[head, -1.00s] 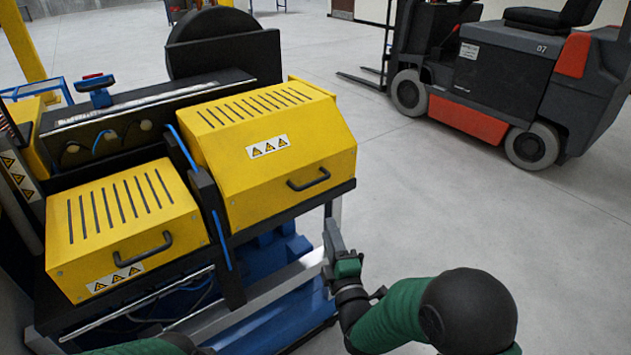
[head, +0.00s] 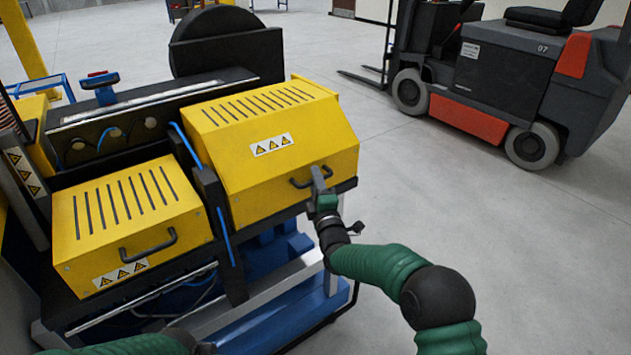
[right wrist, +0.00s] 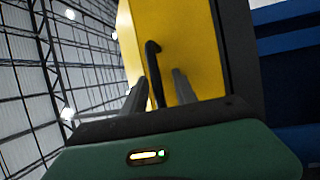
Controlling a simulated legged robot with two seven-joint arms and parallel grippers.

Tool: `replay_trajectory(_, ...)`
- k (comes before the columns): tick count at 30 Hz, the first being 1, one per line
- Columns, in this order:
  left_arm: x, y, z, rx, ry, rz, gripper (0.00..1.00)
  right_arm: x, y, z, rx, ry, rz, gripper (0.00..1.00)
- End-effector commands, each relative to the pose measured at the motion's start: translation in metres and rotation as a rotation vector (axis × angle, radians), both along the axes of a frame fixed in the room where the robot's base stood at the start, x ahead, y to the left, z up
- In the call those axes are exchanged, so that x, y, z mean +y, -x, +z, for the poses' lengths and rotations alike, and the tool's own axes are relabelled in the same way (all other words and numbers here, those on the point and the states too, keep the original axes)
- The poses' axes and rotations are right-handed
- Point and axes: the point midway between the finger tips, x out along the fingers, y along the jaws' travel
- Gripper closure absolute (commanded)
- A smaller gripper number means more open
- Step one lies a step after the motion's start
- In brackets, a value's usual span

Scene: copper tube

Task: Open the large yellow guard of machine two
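The large yellow guard (head: 285,165) of the machine is closed, with slots on top and a warning label. Its black handle (head: 300,184) is on the front face. My right gripper (head: 318,175) is up at the handle's right part in the head view. In the right wrist view the handle (right wrist: 153,70) lies between the two grey fingers (right wrist: 158,88), which stand apart; contact cannot be told. My left arm shows only as a dark green piece at the bottom left, and its gripper is not visible.
A forklift (head: 490,85) stands at the back right. The grey floor to the right is clear.

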Motion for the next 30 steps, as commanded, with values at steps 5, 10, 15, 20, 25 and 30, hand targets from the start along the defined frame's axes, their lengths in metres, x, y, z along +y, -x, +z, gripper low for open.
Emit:
replay_trajectory(5, 0.0, 0.0, 0.0, 0.0, 0.0, 0.0, 1.0, -0.0001, 0.0002, 0.0003, 0.0, 0.0, 0.0, 0.67)
replay_trajectory(10, 0.0, 0.0, 0.0, 0.0, 0.0, 0.0, 1.0, -0.0001, 0.0002, 0.0002, 0.0, 0.0, 0.0, 0.89)
replay_trajectory(15, 0.0, 0.0, 0.0, 0.0, 0.0, 0.0, 1.0, 0.0, 0.0003, -0.0005, 0.001, 0.0, 0.0, 1.0)
replay_trajectory(20, 0.0, 0.0, -0.0001, 0.0, 0.0, 0.0, 1.0, 0.0, 0.0003, -0.0011, 0.002, 0.0, 0.0, 1.0)
replay_trajectory(25, 0.0, 0.0, -0.0001, 0.0, 0.0, 0.0, 1.0, 0.0, 0.0004, -0.0018, 0.003, 0.001, 0.0, 1.0)
replay_trajectory(30, 0.0, 0.0, -0.0002, 0.0, 0.0, 0.0, 1.0, 0.0001, 0.0004, -0.0024, 0.004, 0.001, 0.0, 1.0)
